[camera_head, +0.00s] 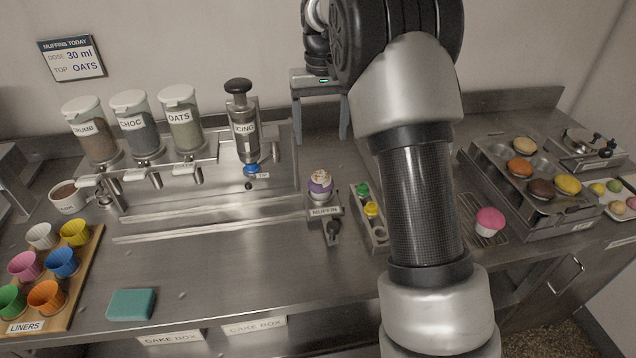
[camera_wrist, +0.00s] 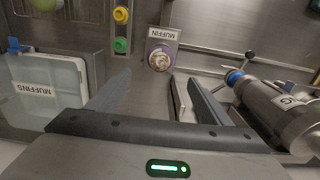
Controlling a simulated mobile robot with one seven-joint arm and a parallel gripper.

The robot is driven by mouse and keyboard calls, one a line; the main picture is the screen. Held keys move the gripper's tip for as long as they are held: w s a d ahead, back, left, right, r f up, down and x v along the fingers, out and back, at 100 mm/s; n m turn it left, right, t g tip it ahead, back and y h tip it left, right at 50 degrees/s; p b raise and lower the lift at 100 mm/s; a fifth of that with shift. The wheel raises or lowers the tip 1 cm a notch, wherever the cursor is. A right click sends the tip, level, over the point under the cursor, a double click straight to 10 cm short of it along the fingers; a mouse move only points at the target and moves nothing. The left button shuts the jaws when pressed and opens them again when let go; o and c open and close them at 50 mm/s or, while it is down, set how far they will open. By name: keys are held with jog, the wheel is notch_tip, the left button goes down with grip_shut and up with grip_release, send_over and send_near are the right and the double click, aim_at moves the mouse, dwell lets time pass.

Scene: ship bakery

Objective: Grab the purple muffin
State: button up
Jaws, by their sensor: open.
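The purple muffin (camera_head: 320,188) has a purple liner and a pale speckled top. It stands upright on a small stand labelled MUFFIN (camera_head: 325,212) in the middle of the counter. In the wrist view the muffin (camera_wrist: 160,58) shows from above, just beyond the fingertips and roughly centred between them. My gripper (camera_head: 320,138) is open and empty, fingers pointing down, behind and above the muffin in the head view. In the wrist view its two fingers (camera_wrist: 158,80) spread wide, apart from the muffin.
The icing dispenser (camera_head: 243,130) stands close left of my gripper. A narrow tray with green and yellow pieces (camera_head: 371,210) is right of the stand. A pale box labelled MUFFINS (camera_wrist: 45,92) lies nearby. The counter (camera_head: 230,275) in front is mostly clear.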

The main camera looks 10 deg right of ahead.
aim_at(321, 178)
notch_tip(321, 178, down, 16)
jog(key=shift+f, duration=0.2)
dwell(0.4)
jog(key=c, duration=0.8)
